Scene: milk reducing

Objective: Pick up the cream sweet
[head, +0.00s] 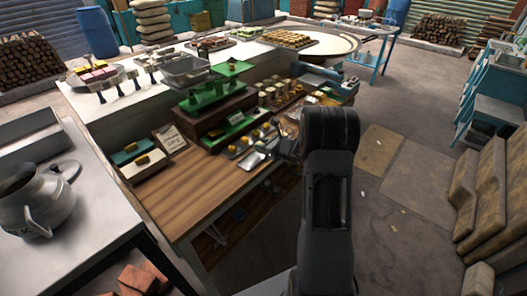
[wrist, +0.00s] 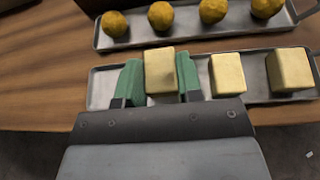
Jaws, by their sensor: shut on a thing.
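My gripper (wrist: 160,82) is shut on a pale cream block, the cream sweet (wrist: 160,70), in the wrist view. Its green-padded fingers press on the left and right sides of the sweet. The sweet is over the left part of a metal tray (wrist: 101,88); I cannot tell whether it still touches the tray. Two more cream sweets stand on this tray to the right, the nearer one (wrist: 228,75) and another (wrist: 290,72). In the head view my gripper (head: 284,150) is small and dark at the right part of the wooden counter, and the held sweet cannot be made out.
A second metal tray (wrist: 140,42) with several round yellow sweets (wrist: 161,15) lies just behind. The counter's front left is bare.

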